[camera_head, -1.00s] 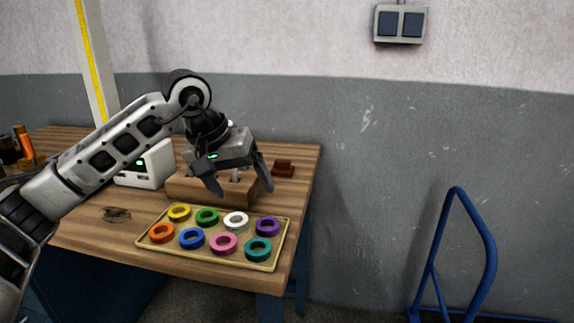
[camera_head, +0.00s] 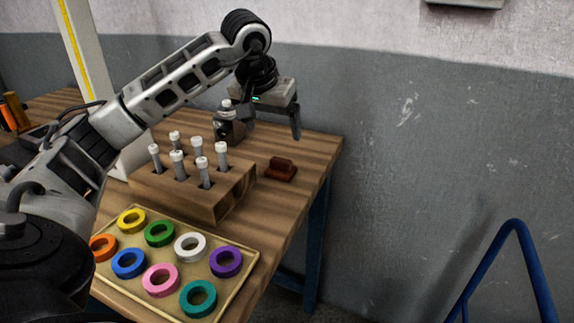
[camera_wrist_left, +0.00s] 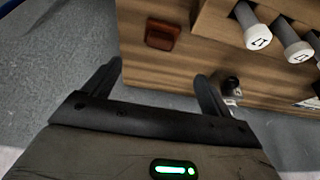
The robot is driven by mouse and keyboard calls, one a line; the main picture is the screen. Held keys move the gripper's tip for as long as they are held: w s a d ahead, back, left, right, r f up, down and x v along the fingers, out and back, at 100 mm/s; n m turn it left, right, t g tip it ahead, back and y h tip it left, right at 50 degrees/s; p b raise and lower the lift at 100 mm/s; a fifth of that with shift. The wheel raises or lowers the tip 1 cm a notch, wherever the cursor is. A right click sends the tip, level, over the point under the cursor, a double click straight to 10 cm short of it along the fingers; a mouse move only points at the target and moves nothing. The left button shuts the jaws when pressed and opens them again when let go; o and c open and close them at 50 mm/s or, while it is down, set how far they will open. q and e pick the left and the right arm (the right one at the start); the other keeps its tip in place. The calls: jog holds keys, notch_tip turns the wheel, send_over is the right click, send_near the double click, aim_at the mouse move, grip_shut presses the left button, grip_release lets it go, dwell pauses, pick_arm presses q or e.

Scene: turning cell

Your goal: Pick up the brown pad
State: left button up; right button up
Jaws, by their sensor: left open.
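The brown pad (camera_head: 281,169) is a small dark reddish-brown block on the wooden table, right of the wooden rack near the table's right edge. It also shows in the left wrist view (camera_wrist_left: 162,35), ahead of the fingers and between their lines. My left gripper (camera_head: 272,122) is open and empty. It hangs above the back part of the table, behind the pad and apart from it. In the left wrist view both fingers of my left gripper (camera_wrist_left: 160,85) are spread. My right gripper is not in view.
A wooden rack (camera_head: 205,205) with several white-capped vials stands left of the pad. A small metallic bottle-like object (camera_head: 233,125) stands behind it, close to the left gripper. A tray (camera_head: 245,270) of coloured rings lies in front. A blue rail (camera_head: 515,255) stands at right.

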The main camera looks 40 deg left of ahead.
aim_at(282, 159)
pick_arm(q)
jog(key=x, duration=0.6)
jog(key=shift+f, duration=0.25)
jog(key=shift+p+x, duration=0.35)
jog(key=shift+x, duration=2.55)
jog(key=shift+w+r, duration=0.15)
jog(key=shift+w, duration=0.05)
jog(key=c, duration=1.1)
